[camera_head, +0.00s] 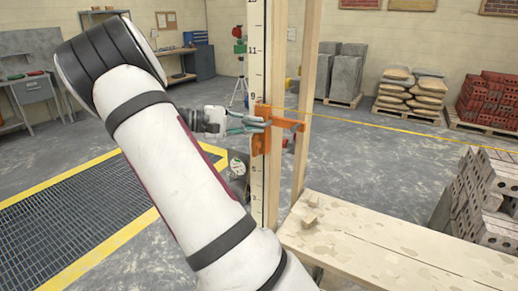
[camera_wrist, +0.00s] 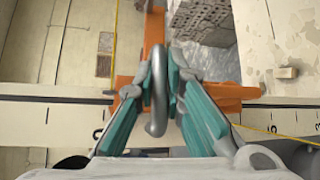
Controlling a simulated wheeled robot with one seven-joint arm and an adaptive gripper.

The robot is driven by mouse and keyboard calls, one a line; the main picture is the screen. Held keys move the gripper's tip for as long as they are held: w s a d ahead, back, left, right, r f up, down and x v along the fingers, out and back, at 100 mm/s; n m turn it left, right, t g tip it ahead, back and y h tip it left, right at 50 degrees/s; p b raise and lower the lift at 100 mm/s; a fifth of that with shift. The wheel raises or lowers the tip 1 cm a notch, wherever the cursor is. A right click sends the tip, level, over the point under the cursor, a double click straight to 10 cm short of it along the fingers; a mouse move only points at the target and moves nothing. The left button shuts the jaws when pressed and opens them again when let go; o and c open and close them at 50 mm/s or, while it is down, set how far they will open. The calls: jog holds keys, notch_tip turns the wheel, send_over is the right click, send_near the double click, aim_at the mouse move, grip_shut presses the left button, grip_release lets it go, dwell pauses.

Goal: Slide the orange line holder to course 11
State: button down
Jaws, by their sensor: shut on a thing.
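The orange line holder (camera_head: 261,141) sits around the upright pale marked pole (camera_head: 256,75), below the mark that reads 11. Part of it hides the marks behind it. The holder (camera_wrist: 155,35) also shows in the wrist view, lying across the pole (camera_wrist: 60,117). My gripper (camera_head: 268,122) reaches it from the left in the head view. In the wrist view the teal fingers of my gripper (camera_wrist: 160,72) are closed on either side of a grey curved metal part of the holder.
A timber post (camera_head: 307,90) stands just right of the pole. A plank platform (camera_head: 375,240) lies at lower right. Pallets of bags (camera_head: 412,90) and red bricks (camera_head: 488,100) stand behind.

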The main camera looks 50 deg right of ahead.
notch_tip(320, 180, up, 15)
jog(key=p, duration=0.2)
jog(key=c, duration=1.7)
grip_release()
jog(key=shift+f, duration=0.1)
jog(key=shift+o, duration=0.2)
jog(key=v, duration=1.2)
